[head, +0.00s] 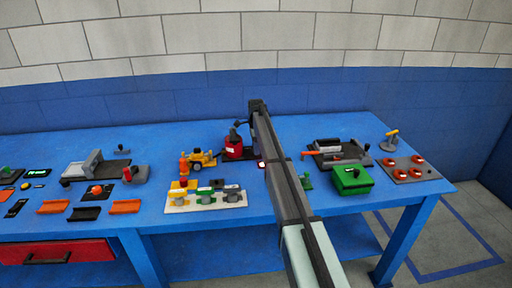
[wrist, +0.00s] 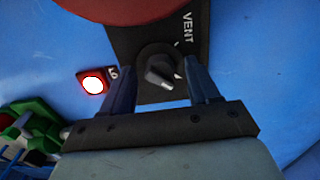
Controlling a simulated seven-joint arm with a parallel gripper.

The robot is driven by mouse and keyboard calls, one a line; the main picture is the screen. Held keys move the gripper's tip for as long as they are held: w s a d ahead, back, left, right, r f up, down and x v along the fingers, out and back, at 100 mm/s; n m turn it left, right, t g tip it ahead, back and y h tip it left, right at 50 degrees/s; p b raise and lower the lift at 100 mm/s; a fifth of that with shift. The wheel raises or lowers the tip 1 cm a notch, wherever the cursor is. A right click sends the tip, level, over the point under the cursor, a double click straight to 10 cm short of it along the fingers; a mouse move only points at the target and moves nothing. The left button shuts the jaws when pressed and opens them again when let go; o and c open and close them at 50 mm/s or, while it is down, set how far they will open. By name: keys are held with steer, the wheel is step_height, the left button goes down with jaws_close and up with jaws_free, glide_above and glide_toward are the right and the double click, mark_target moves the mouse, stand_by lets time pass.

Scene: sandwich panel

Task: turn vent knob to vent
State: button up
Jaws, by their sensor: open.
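The vent knob (wrist: 160,71) is a dark round knob with a raised grip and a pale mark, on a black plate (wrist: 133,42) in the wrist view. The word VENT is printed up and right of it. The pale mark points down and slightly right, away from that word. Another label beside the knob is partly hidden. My gripper (wrist: 158,68) is open, with one finger on each side of the knob. I cannot tell whether either finger touches it. In the head view my arm (head: 285,185) hides the knob.
A red vessel (head: 234,150) stands just left of my arm; its red body (wrist: 115,8) fills the top of the wrist view. A lit red lamp (wrist: 93,84) is left of the knob. A green part (wrist: 35,128) is at lower left. A green box (head: 352,179) stands to the right.

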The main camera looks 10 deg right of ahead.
steer(key=shift+f, duration=0.1)
steer(key=c, duration=1.1)
